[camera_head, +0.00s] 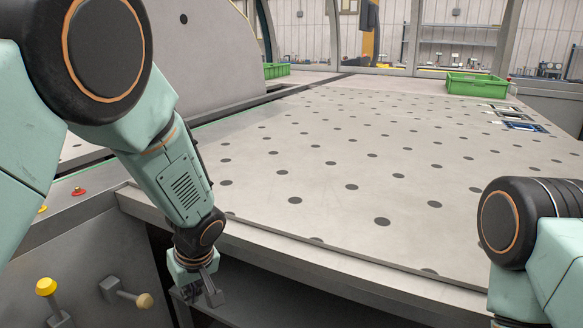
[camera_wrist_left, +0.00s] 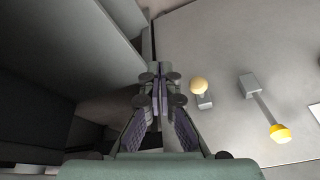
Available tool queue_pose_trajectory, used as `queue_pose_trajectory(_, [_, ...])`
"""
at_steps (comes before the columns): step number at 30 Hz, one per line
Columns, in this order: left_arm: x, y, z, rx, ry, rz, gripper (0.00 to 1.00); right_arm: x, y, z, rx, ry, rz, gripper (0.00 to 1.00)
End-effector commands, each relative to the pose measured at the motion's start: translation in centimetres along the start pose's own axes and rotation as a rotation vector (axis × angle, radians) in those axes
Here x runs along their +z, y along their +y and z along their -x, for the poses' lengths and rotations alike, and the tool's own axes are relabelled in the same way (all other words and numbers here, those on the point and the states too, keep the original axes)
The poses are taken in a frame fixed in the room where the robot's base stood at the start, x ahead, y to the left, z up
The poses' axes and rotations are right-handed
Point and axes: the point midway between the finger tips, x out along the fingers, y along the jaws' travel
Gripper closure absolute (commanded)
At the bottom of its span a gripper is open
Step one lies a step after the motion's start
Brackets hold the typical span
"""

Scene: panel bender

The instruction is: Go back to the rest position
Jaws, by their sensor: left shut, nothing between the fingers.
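My left gripper (camera_head: 207,292) hangs pointing down in front of the near edge of the grey perforated table (camera_head: 330,150). In the left wrist view the gripper (camera_wrist_left: 160,85) has its two fingers closed together with nothing between them. It is apart from the table's front edge. My right arm shows only at the lower right of the head view, and its gripper is out of frame.
Two levers, one with a yellow knob (camera_head: 46,287) and one with a tan knob (camera_head: 144,300), stick out from the grey front panel at lower left. A red button (camera_head: 79,191) sits above. A green crate (camera_head: 477,84) stands at the far right. The table middle is clear.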

Motion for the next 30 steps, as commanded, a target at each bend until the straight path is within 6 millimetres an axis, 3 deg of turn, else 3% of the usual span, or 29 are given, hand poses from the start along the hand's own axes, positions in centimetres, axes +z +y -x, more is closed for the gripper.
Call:
queue_pose_trajectory(5, [2.7, 1.3, -1.6, 0.182, 0.005, -0.29, 1.0, 0.0, 0.0, 0.0, 0.0, 0.0, 0.0, 0.6])
queue_pose_trajectory(11, [8.6, -1.1, -5.6, 0.317, 0.014, -0.553, 1.0, 0.0, 0.0, 0.0, 0.0, 0.0, 0.0, 0.6])
queue_pose_trajectory(14, [12.7, -4.5, -7.9, 0.34, 0.011, -0.658, 1.0, 0.0, 0.0, 0.0, 0.0, 0.0, 0.0, 0.6])
queue_pose_trajectory(18, [18.8, -10.9, -10.1, 0.312, -0.027, -0.748, 1.0, 0.0, 0.0, 0.0, 0.0, 0.0, 0.0, 0.6])
queue_pose_trajectory(24, [25.9, -18.7, -10.9, 0.224, -0.184, -0.727, 1.0, 0.0, 0.0, 0.0, 0.0, 0.0, 0.0, 0.6])
queue_pose_trajectory(27, [28.1, -20.8, -11.2, 0.198, -0.252, -0.718, 1.0, 0.0, 0.0, 0.0, 0.0, 0.0, 0.0, 0.6])
queue_pose_trajectory(30, [29.2, -21.7, -11.4, 0.188, -0.28, -0.715, 1.0, 0.0, 0.0, 0.0, 0.0, 0.0, 0.0, 0.6])
